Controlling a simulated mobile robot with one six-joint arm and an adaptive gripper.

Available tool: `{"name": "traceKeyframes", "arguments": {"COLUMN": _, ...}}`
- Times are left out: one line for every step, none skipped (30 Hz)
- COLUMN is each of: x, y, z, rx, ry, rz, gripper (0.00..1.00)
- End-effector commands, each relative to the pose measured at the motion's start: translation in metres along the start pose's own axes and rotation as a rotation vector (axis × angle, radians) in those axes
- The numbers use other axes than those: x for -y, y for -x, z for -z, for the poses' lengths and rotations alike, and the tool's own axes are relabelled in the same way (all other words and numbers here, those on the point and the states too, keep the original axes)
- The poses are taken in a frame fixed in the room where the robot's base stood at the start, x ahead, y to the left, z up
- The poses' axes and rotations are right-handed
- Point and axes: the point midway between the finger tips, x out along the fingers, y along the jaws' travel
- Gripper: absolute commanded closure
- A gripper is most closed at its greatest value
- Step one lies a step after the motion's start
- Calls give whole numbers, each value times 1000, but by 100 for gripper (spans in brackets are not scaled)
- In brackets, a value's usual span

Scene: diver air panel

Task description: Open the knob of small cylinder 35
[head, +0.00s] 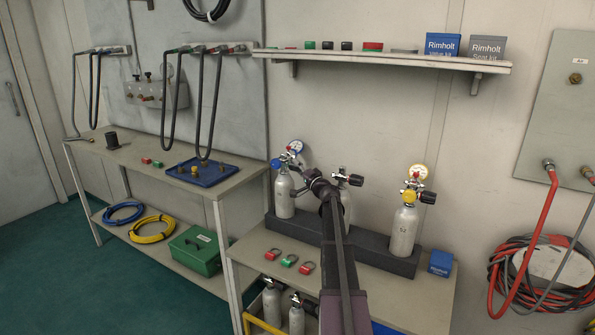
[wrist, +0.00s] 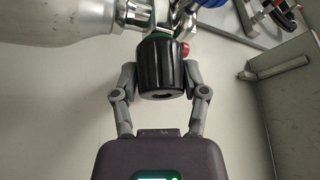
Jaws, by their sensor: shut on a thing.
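The white small cylinder (head: 284,197) with a blue valve and a gauge stands upright at the left of the dark rack; no number is readable on it. My gripper (head: 309,180) is at the right side of its valve, with the knob mostly hidden in the head view. In the wrist view, the black ribbed knob (wrist: 160,68) sits between the two fingers of my gripper (wrist: 161,76), which are shut on it from both sides. The cylinder's white body (wrist: 70,20) extends to the left there, with green and red parts behind the knob.
A middle cylinder (head: 346,205) stands partly behind my arm, and a yellow-valved cylinder (head: 404,230) stands at right. The dark rack (head: 375,252) holds them. Red and green padlock-like tags (head: 289,260) lie in front. A shelf (head: 400,60) overhangs behind.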

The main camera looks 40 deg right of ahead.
Motion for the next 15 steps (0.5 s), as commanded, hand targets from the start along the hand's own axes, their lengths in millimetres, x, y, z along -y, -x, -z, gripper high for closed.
{"name": "traceKeyframes", "arguments": {"x": 0, "y": 0, "z": 0, "rx": 1, "ry": 4, "rz": 2, "gripper": 90}}
{"name": "traceKeyframes", "arguments": {"x": 0, "y": 0, "z": 0, "rx": 1, "ry": 6, "rz": 3, "gripper": 90}}
{"name": "traceKeyframes", "arguments": {"x": 0, "y": 0, "z": 0, "rx": 1, "ry": 8, "rz": 4, "gripper": 90}}
{"name": "traceKeyframes", "arguments": {"x": 0, "y": 0, "z": 0, "rx": 1, "ry": 8, "rz": 4, "gripper": 90}}
{"name": "traceKeyframes", "arguments": {"x": 0, "y": 0, "z": 0, "rx": 1, "ry": 9, "rz": 4, "gripper": 90}}
{"name": "traceKeyframes", "arguments": {"x": 0, "y": 0, "z": 0, "rx": 1, "ry": 9, "rz": 4, "gripper": 90}}
{"name": "traceKeyframes", "arguments": {"x": 0, "y": 0, "z": 0, "rx": 1, "ry": 9, "rz": 4, "gripper": 90}}
{"name": "traceKeyframes", "arguments": {"x": 0, "y": 0, "z": 0, "rx": 1, "ry": 9, "rz": 4, "gripper": 90}}
{"name": "traceKeyframes", "arguments": {"x": 0, "y": 0, "z": 0, "rx": 1, "ry": 8, "rz": 4, "gripper": 90}}
{"name": "traceKeyframes", "arguments": {"x": 0, "y": 0, "z": 0, "rx": 1, "ry": 8, "rz": 4, "gripper": 90}}
{"name": "traceKeyframes", "arguments": {"x": 0, "y": 0, "z": 0, "rx": 1, "ry": 8, "rz": 4, "gripper": 90}}
{"name": "traceKeyframes", "arguments": {"x": 0, "y": 0, "z": 0, "rx": 1, "ry": 8, "rz": 4, "gripper": 90}}
{"name": "traceKeyframes", "arguments": {"x": 0, "y": 0, "z": 0, "rx": 1, "ry": 8, "rz": 4, "gripper": 40}}
{"name": "traceKeyframes", "arguments": {"x": 0, "y": 0, "z": 0, "rx": 1, "ry": 8, "rz": 4, "gripper": 31}}
{"name": "traceKeyframes", "arguments": {"x": 0, "y": 0, "z": 0, "rx": 1, "ry": 8, "rz": 4, "gripper": 19}}
